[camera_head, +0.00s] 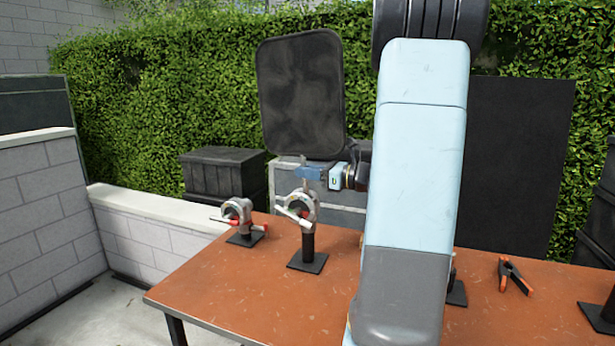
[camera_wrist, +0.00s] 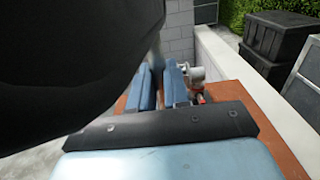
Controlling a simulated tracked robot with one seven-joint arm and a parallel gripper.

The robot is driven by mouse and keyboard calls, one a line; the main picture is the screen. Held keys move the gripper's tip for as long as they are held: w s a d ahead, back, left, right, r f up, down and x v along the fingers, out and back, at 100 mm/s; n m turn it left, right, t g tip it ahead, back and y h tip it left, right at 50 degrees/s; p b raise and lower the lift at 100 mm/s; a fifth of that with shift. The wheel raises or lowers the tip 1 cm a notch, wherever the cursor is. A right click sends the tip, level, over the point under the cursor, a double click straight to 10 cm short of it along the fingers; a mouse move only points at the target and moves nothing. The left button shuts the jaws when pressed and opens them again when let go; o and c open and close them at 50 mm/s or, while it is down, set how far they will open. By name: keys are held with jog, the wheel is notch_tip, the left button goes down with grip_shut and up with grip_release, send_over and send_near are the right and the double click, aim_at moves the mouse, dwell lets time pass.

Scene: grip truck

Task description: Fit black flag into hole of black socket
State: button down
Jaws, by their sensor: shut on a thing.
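The black flag (camera_head: 300,92) is a large dark rounded panel, held upright above the table's left part. It also fills the upper left of the wrist view (camera_wrist: 60,60). My gripper (camera_head: 308,173) is shut on the flag's thin rod (camera_wrist: 158,72), just below the panel. In the head view the rod's lower part lines up with a metal grip head with a round socket (camera_head: 301,208) on a black post and base. I cannot tell whether the rod is in its hole or in front of or behind it. A shorter socket head (camera_head: 238,212) with red handles stands to the left.
The orange-brown table (camera_head: 215,283) also bears an orange-and-black clamp (camera_head: 514,275) and a black base (camera_head: 598,316) at the right edge. My arm hides the table's middle. Dark crates (camera_head: 222,175), a grey case (camera_head: 345,208) and a black panel (camera_head: 518,165) stand behind.

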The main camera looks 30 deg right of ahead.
send_near(289, 141)
jog(key=shift+x, duration=2.4)
